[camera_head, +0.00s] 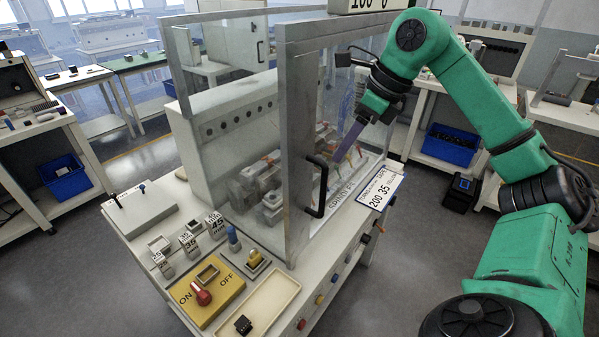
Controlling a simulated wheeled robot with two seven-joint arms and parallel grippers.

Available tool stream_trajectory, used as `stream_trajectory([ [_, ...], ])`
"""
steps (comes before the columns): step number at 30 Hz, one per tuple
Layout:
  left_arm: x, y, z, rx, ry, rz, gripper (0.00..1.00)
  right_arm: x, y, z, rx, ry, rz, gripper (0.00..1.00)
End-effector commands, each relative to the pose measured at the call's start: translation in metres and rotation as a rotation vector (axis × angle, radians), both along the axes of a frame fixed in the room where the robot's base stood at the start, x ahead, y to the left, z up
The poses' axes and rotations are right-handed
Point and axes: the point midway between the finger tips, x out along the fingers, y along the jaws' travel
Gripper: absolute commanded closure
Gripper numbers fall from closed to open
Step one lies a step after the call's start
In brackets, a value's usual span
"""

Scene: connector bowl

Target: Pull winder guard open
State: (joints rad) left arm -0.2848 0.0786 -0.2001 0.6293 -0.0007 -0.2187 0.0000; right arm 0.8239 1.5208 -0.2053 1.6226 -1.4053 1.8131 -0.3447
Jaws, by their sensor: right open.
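The winder guard (296,120) is a clear-panelled box with a grey frame, standing over the winder on the white bench. Its black bar handle (317,187) is upright on the right-facing panel, near the front corner post. I cannot tell whether the guard is fully closed. My right gripper (345,146) comes in from the upper right, beside that panel, with a long purple-grey finger slanting down and left. It is open, above and right of the handle and apart from it. Its other finger is hard to make out. My left gripper is not in view.
A yellow ON/OFF plate with a red knob (201,296), a cream tray (262,303) and small numbered blocks (190,243) occupy the bench front. A label card (380,188) sits at the bench's right edge.

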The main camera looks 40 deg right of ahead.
Motion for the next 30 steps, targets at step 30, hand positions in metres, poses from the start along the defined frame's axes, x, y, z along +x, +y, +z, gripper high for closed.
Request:
stream_trajectory([
  [30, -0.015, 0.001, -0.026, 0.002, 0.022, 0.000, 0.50, 0.043, 0.023, -0.135, -0.010, 0.012, -0.005, 0.50],
])
